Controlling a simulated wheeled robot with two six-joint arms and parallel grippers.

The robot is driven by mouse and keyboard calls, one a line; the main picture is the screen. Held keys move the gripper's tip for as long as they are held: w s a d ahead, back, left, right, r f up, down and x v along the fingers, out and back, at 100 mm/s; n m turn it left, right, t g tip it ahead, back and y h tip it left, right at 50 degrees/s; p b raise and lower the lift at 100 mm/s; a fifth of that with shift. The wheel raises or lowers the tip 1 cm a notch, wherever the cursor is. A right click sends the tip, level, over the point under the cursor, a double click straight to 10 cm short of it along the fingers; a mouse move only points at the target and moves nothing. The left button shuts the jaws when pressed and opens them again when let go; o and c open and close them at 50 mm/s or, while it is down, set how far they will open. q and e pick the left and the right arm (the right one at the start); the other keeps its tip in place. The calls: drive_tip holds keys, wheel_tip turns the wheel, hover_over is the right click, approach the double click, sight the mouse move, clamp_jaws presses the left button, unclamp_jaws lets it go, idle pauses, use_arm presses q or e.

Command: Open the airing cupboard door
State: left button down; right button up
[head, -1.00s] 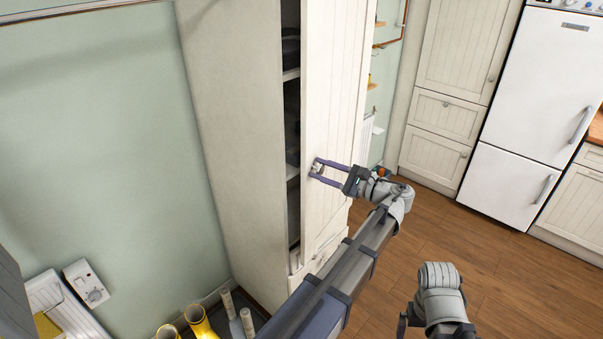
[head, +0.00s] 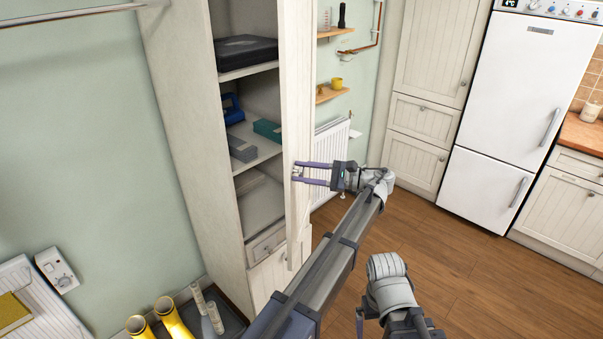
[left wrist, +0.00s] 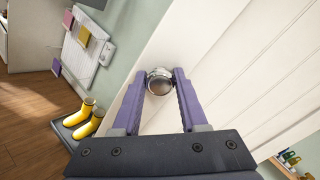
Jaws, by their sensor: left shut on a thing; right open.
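The airing cupboard door (head: 297,120) is a tall cream panel, swung well open, so the shelves inside the cupboard show to its left. My left gripper (head: 297,173) is shut on the door's round metal knob, which shows between its purple fingers in the left wrist view (left wrist: 160,82). The door's planked face fills much of that view. My right gripper (head: 360,322) is low in the head view, away from the door and empty; its fingers are partly hidden by its own arm.
Inside the cupboard are a black case (head: 246,52), a blue item (head: 232,108) and boxes (head: 268,130). Yellow boots (head: 172,318) stand on a dark tray at the lower left. A radiator (head: 330,155) is behind the door. Wooden floor (head: 450,260) is clear toward the fridge (head: 515,110).

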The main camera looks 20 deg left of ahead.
sight(292, 140)
idle(0.4)
use_arm(q)
drive_tip(key=shift+c, duration=2.2)
unclamp_jaws()
wheel_tip(292, 140, up, 10)
drive_tip(key=p, duration=1)
